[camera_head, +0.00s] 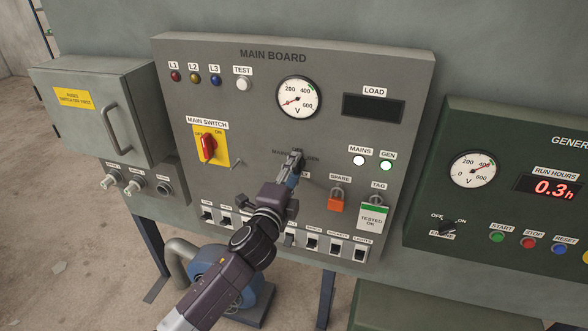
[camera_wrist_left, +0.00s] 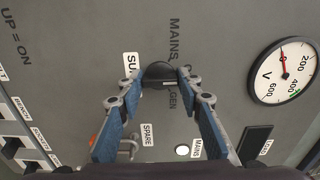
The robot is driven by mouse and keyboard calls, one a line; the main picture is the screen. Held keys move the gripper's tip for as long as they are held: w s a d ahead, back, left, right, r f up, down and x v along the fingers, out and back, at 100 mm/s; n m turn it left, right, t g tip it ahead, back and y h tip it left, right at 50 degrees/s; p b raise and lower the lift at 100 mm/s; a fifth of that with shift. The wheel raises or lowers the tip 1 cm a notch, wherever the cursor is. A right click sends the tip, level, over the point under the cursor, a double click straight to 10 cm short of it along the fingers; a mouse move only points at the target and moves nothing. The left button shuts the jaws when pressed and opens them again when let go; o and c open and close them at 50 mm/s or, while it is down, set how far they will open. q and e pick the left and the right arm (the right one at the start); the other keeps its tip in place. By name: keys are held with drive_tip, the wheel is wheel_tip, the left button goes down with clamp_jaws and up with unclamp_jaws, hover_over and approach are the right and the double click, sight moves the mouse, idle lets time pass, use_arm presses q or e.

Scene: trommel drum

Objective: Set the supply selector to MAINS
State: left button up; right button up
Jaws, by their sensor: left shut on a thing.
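The supply selector is a black round knob (camera_wrist_left: 160,73) on the grey main board (camera_head: 270,75). In the left wrist view the MAINS mark (camera_wrist_left: 174,40) is above it and the GEN mark (camera_wrist_left: 172,97) below it. A short light line shows on the knob's lower right edge, but I cannot tell its exact setting. My left gripper (camera_head: 294,162) is shut on the knob, with a fingertip on each side (camera_wrist_left: 161,78). In the head view the gripper hides most of the knob. My right gripper is not in view.
The GEN lamp (camera_head: 386,166) glows green, and the MAINS lamp (camera_head: 359,160) is white. A red main switch (camera_head: 208,148) is at the left. An orange padlock (camera_head: 336,203), a tag (camera_head: 373,217) and a row of breakers (camera_head: 312,243) lie below the selector.

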use_arm(q)
drive_tip(key=shift+n, duration=0.3)
drive_tip(key=shift+f+n, duration=0.1)
drive_tip(key=shift+n, duration=5.3)
drive_tip(key=o, duration=1.2)
drive_tip(key=shift+c, duration=0.2)
drive_tip(key=v, duration=1.2)
